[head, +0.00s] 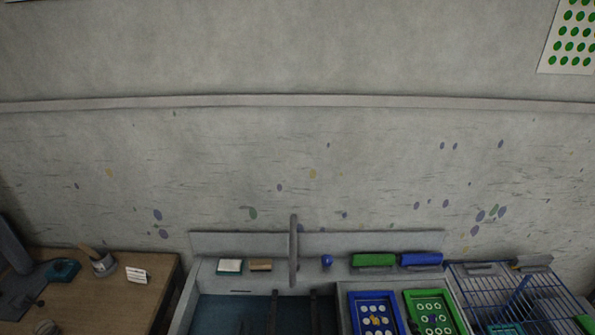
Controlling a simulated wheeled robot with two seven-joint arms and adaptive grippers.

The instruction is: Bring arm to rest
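Neither of my arms and neither gripper shows in the head view. The work station (215,245) runs along the bottom of the picture, with a grey back ledge and a dark blue recessed bed (235,313). A blue frame (376,314) and a green frame (434,314), each with rows of round marks, lie side by side to the right of the bed. A green block (374,260) and a blue block (420,259) sit on the back ledge above them.
A wooden table (110,305) at the left holds a cup with a stick (103,264), a small white card (138,274) and dark equipment (18,265). A blue wire rack (515,295) stands at the right. A paint-spotted wall (300,160) closes the back.

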